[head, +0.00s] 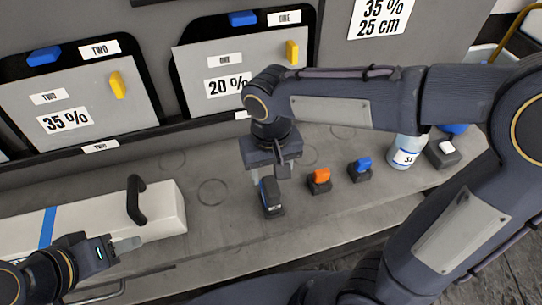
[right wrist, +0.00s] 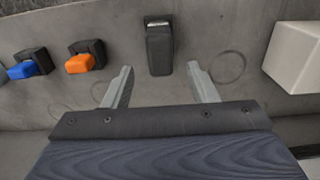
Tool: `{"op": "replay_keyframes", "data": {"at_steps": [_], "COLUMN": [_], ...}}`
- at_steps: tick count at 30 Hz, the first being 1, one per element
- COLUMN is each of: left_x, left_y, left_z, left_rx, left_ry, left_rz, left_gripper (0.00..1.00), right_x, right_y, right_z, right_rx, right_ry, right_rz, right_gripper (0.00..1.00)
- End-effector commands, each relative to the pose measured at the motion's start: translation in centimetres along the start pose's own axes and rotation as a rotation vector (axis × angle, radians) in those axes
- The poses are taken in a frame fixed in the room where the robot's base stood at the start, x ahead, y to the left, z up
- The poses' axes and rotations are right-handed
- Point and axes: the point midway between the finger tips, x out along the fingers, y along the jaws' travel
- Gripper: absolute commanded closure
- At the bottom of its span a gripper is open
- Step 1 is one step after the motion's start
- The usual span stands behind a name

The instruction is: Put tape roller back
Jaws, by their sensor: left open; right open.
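A black block-shaped tool (head: 271,198) with a paler top stands on the grey bench; I cannot tell for sure that it is the tape roller. It also shows in the right wrist view (right wrist: 159,50), just beyond and between the fingertips. My right gripper (head: 272,178) is open above it, its fingers (right wrist: 160,72) apart with nothing between them. In the head view the gripper hides part of the tool's top. My left gripper (head: 125,244) is open and empty at the lower left, beside the white box.
A white box (head: 165,212) with a black handle and blue stripe lies on the left. An orange piece (head: 319,176) and a blue piece (head: 361,164) sit in black holders on the right. A bottle (head: 405,152) stands beyond. Drawn circles (head: 212,192) mark bare bench. Labelled panels stand behind.

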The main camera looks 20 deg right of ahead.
Motion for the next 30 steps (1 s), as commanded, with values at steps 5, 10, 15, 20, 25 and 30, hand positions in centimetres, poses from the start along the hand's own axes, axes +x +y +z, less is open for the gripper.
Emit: {"op": "replay_keyframes", "data": {"at_steps": [5,10,15,20,25,30], "left_x": [-0.2,-0.3,-0.3,-0.3,-0.3,-0.3], "left_y": [0.1,0.1,0.1,0.1,0.1,0.1], "left_z": [-0.1,-0.1,-0.1,-0.1,-0.1,-0.1], "left_rx": [0.000,0.000,0.000,0.000,0.000,0.000], "left_ry": [0.000,0.000,0.000,0.000,0.000,0.000], "left_rz": [0.000,0.000,0.000,0.000,0.000,0.000], "left_gripper": [0.56,0.56,0.56,0.56,0.56,0.56], "right_x": [-3.1,-4.4,-4.5,-4.8,-4.3,-3.2], "right_y": [0.0,0.0,0.4,3.8,8.1,10.1], "right_z": [-0.1,0.0,0.2,2.0,6.2,9.5], "right_rx": [-0.001,-0.001,0.003,0.036,0.096,0.150], "right_ry": [0.003,0.001,0.002,0.045,0.187,0.360], "right_rz": [-0.001,-0.001,-0.010,-0.115,-0.276,-0.349], "right_gripper": [0.47,0.47,0.47,0.47,0.47,0.47]}}
